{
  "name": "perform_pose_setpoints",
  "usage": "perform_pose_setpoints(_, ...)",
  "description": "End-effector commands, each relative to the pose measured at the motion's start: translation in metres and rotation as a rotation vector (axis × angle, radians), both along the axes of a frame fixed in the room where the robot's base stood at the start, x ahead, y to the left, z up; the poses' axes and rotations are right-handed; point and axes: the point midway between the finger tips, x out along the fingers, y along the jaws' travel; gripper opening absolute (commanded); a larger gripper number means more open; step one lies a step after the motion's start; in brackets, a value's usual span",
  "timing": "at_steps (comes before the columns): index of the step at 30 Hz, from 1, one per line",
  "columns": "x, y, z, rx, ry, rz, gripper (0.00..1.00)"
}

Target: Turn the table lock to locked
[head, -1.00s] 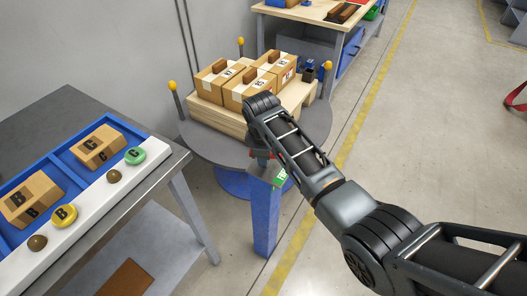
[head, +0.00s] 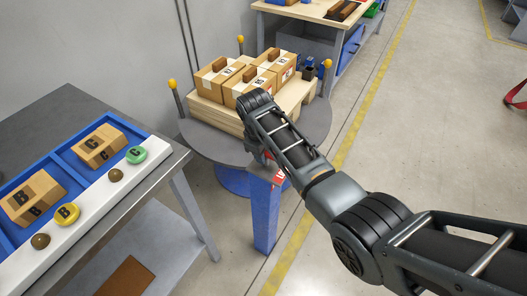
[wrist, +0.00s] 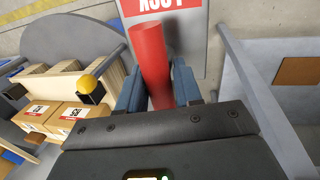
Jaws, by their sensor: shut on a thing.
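The lock handle is a red bar (wrist: 150,55) in the wrist view, and my gripper (wrist: 158,88) is shut on it, with a blue-grey finger on each side. Behind the bar is a lock plate (wrist: 192,40) with a red label carrying white letters, upside down and partly cut off; they look like "LOCK". In the head view a small red label (head: 279,177) shows at the round table's front edge, above the blue leg (head: 265,215). My arm hides most of the handle and the gripper there. The round grey table (head: 205,142) bears the fixture.
Several cartons (head: 245,88) sit on a wooden fixture (head: 212,115) on the table, with yellow-topped posts (head: 173,86) around it. A grey bench (head: 75,110) with a blue tray and coloured buttons stands at left. Floor at right is open.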

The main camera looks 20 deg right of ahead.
Motion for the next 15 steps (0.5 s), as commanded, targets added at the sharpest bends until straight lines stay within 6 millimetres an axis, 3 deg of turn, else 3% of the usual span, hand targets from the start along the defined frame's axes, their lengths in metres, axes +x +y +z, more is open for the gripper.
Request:
perform_pose_setpoints(6, -0.0048, 0.0012, -0.0049, 0.001, 0.014, 0.002, 0.04)
perform_pose_setpoints(7, -0.0048, 0.0012, -0.005, 0.001, 0.014, 0.002, 0.37)
perform_pose_setpoints(12, -0.0032, 0.0011, -0.0034, 0.0, 0.01, 0.002, 0.54)
perform_pose_setpoints(15, -0.0024, 0.0009, -0.0026, 0.001, 0.007, 0.002, 0.55)
